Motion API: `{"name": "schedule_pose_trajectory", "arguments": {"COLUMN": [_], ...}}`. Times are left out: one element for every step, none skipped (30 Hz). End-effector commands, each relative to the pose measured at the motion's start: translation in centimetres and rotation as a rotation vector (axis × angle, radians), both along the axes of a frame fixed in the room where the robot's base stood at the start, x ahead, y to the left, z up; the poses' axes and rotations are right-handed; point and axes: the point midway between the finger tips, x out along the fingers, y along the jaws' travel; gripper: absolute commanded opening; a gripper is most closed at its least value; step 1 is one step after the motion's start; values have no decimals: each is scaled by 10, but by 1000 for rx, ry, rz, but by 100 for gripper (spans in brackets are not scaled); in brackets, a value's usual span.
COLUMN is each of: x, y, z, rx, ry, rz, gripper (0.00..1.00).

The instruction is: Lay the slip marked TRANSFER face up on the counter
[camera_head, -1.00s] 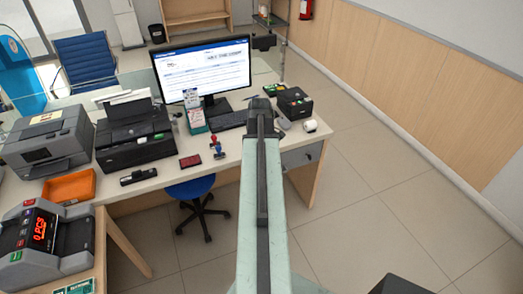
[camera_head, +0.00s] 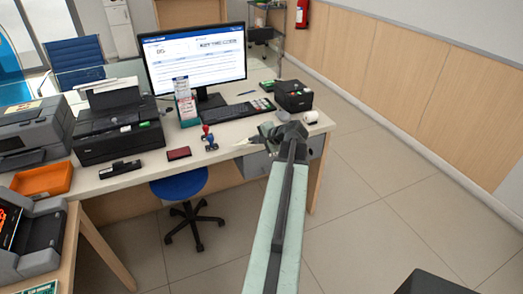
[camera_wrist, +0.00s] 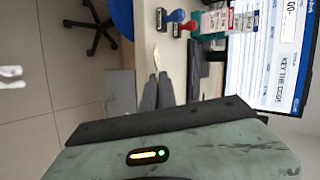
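Two stamps (camera_head: 209,139) and a red ink pad (camera_head: 178,153) lie near the front edge, left of my gripper. A blue stool (camera_head: 180,184) is below.

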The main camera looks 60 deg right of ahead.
Motion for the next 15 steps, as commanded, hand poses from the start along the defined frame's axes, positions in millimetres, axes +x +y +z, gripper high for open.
{"name": "schedule_pose_trajectory", "arguments": {"x": [-4, -5, -7, -9, -11, -13, -14, -15, -16, -17, -17, -17, -17, -17, -16], "y": [0, -5, -11, -16, -20, -25, -28, -30, -33, -34, -34, -35, -35, -35, -36], "z": [-13, -13, -13, -13, -13, -12, -11, -10, -8, -7, -6, -5, -5, -5, -5], "rx": [-13, -22, -35, -46, -55, -66, -73, -79, -85, -87, -88, -89, -89, -89, -89], "ry": [-41, -65, -93, -112, -129, -148, -158, -166, -174, -177, -180, -180, -179, -179, -178], "rz": [-83, -135, -196, -237, -271, -310, -332, -350, -366, -373, -377, -379, -379, -378, -378], "gripper": [0, 0, 0, 0, 0, 0, 0, 0, 0, 0, 0, 0, 0, 0, 0]}}
